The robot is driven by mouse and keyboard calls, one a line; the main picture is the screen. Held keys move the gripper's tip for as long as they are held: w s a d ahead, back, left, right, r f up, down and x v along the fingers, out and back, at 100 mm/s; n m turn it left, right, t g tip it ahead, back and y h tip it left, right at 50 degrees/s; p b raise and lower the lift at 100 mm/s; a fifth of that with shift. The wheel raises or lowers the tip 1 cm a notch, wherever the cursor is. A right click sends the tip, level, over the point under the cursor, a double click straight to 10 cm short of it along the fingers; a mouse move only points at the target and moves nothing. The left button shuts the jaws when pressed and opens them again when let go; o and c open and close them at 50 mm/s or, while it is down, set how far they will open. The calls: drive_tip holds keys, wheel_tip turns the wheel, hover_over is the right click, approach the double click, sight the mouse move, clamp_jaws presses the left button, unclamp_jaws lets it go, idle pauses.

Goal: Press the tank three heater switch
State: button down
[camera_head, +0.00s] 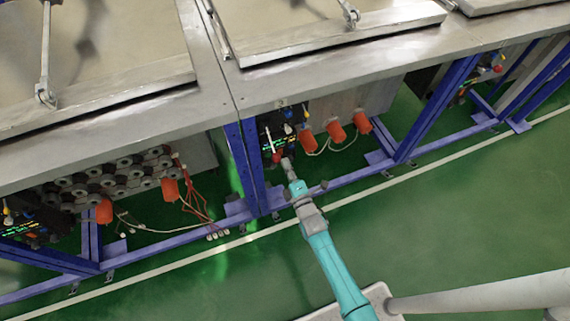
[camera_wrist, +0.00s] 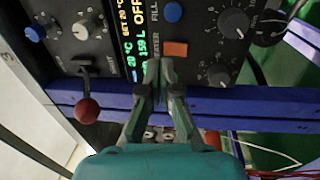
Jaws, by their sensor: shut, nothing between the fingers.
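A black control panel (camera_wrist: 200,85) fills the upper part of the wrist view; in the head view the panel (camera_head: 278,128) sits under the middle tank. An orange rocker switch (camera_wrist: 174,49) is on it, beside a partly covered label that seems to read "HEATER". In the head view my gripper (camera_head: 287,163) reaches the panel.
A blue FILL button (camera_wrist: 173,12) is above the orange switch. Knobs (camera_wrist: 218,75) and a red-balled lever (camera_wrist: 88,110) flank the gripper. A blue frame beam (camera_wrist: 255,112) runs below the panel. Orange cylinders (camera_head: 335,132) hang to its right. Green floor in front is open.

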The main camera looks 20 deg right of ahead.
drive_tip(key=s+r, duration=0.1)
drive_tip(key=s, duration=0.9)
idle(0.4)
drive_tip(key=s+r+m+g, duration=0.1)
drive_tip(key=s+r+m, duration=0.25)
drive_tip(key=s, duration=0.65)
drive_tip(key=s+r+m+g, duration=0.15)
drive_tip(key=s+m, duration=0.35)
drive_tip(key=s, duration=0.5)
drive_tip(key=s+r+m+g, duration=0.2)
drive_tip(key=s+r+m, duration=0.7)
drive_tip(key=s+r, duration=0.4)
drive_tip(key=shift+s+a+r, duration=0.2)
drive_tip(key=shift+a+r, duration=0.1)
drive_tip(key=shift+r, duration=0.5)
drive_tip(key=shift+m, duration=0.25)
